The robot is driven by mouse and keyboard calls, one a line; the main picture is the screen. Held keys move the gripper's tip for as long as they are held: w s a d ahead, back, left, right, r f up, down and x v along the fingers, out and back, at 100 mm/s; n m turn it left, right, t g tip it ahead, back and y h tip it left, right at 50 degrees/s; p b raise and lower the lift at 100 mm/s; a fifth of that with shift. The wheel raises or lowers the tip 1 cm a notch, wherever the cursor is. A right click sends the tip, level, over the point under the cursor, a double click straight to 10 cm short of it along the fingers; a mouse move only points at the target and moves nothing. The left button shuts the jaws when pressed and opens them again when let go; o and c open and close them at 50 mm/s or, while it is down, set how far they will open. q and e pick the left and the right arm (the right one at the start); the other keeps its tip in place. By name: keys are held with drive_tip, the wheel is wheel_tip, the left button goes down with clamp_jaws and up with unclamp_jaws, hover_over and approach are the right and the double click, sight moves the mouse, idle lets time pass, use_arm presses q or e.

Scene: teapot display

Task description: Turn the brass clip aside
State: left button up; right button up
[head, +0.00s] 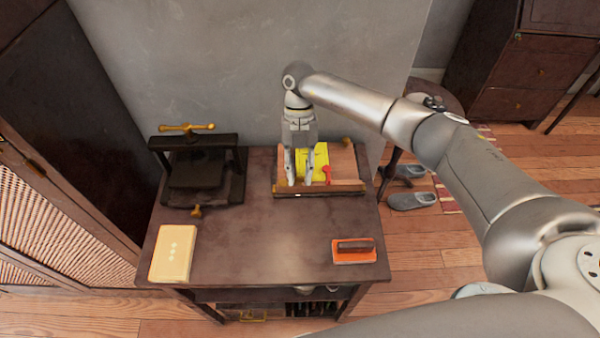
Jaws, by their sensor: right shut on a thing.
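My right gripper (299,183) points down over the board (344,163) at the back right of the table. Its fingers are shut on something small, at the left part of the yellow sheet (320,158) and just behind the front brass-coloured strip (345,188). The fingers mostly hide the held thing; by its place I take it for the brass clip, but its shape and angle cannot be told. A red piece (327,174) lies on the board just right of the fingers. My left gripper is out of view.
A dark press with a brass handle (187,127) stands at the table's back left. A cream box (174,253) lies front left, and an orange block with a dark handle (354,251) front right. The middle of the dark table (265,245) is clear. A wall rises behind.

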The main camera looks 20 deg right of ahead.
idle(0.3)
drive_tip(key=o, duration=1)
drive_tip(key=shift+r, duration=0.1)
drive_tip(key=v, duration=0.7)
drive_tip(key=shift+w+r, duration=0.1)
drive_tip(key=shift+r, duration=0.05)
